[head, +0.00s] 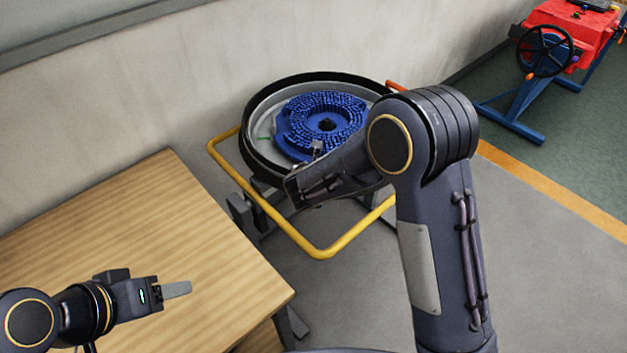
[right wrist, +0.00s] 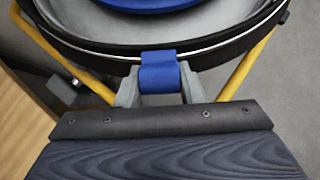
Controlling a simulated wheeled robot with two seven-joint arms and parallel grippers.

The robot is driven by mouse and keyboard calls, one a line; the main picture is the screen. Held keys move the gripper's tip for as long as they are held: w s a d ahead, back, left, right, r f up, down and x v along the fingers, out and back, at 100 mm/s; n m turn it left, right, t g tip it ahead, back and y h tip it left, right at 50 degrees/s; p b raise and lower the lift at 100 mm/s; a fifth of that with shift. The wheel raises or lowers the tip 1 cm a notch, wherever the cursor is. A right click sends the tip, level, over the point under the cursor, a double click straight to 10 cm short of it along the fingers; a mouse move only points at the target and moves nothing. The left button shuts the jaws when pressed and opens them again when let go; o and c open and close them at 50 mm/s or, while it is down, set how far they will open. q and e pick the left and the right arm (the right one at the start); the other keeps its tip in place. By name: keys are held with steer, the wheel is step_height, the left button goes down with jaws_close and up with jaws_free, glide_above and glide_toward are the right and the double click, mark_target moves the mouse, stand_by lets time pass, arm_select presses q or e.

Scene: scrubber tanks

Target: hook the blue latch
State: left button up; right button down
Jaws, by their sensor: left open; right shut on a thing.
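The blue latch (right wrist: 159,74) is a short blue strap-like piece at the black rim of the round tank (head: 262,165), seen in the right wrist view. My right gripper (right wrist: 160,92) is shut on the latch, with one grey finger on each side of it. In the head view my right arm hides the latch and these fingers. Whether the latch is hooked cannot be told. My left gripper (head: 177,289) is open and empty above the wooden table, seen from the side.
A blue ring brush (head: 325,120) lies inside the tank. A yellow tube frame (head: 325,252) surrounds the tank. The wooden table (head: 150,215) stands at the left, a wall behind. A red machine with a black handwheel (head: 545,50) stands far right.

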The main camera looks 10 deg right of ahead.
steer(key=shift+w+d+r, duration=0.1)
steer(key=shift+w+d, duration=0.05)
steer(key=shift+w, duration=0.35)
steer(key=shift+w+d+r, duration=0.1)
steer(key=shift+w+d, duration=0.05)
steer(key=shift+w, duration=0.3)
steer(key=c, duration=1)
jaws_free()
steer(key=shift+o, duration=0.2)
steer(key=shift+f, duration=0.1)
steer(key=shift+s, duration=0.1)
steer(key=v, duration=0.7)
steer(key=shift+s+r, duration=0.25)
steer(key=shift+r, duration=0.05)
